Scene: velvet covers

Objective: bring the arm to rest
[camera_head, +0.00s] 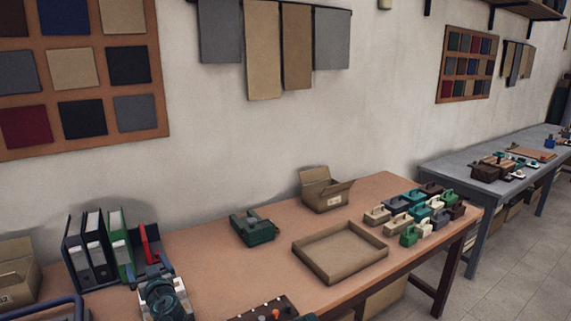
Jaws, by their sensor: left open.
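My left gripper (154,271) shows at the lower left, with its wrist coming up from the bottom edge. It is open, and I see nothing held between its fingers. It is in front of a red upright item (149,243) and the upright binders (98,247) at the left part of the brown table (215,272). I cannot tell the exact gap between the fingers and the red item.
A dark green case (253,229), an open cardboard box (324,189), a shallow tray (341,251) and several small handled blocks (422,213) stand on the table. A dark panel with knobs (265,309) is at the front. Bare tabletop lies between the gripper and the tray.

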